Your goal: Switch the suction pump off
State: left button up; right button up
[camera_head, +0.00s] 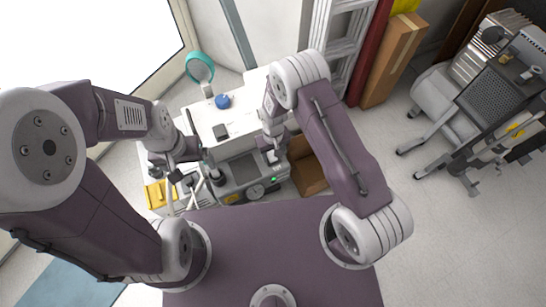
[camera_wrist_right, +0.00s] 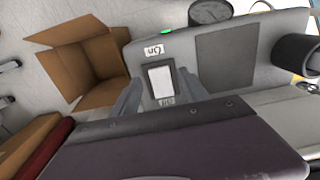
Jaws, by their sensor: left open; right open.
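The suction pump (camera_head: 240,172) is a grey unit with a dark panel and a round gauge on the white cart in the head view. In the right wrist view its grey face (camera_wrist_right: 268,75) carries a white rocker switch (camera_wrist_right: 160,80) in a dark frame, with a label reading "On" at one end and a partly hidden label at the other. A green light (camera_wrist_right: 167,31) is lit near it. My right gripper (camera_wrist_right: 160,92) is open, its fingers on either side of the switch; contact cannot be told. My left gripper (camera_head: 184,183) is open, left of the pump.
An open cardboard box (camera_wrist_right: 85,65) stands on the floor beside the pump. The white cart top (camera_head: 205,115) holds a blue round item (camera_head: 222,101). A grey wheeled machine (camera_head: 470,100) stands at right. Floor between is clear.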

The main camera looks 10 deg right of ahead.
jog(key=shift+f, duration=0.65)
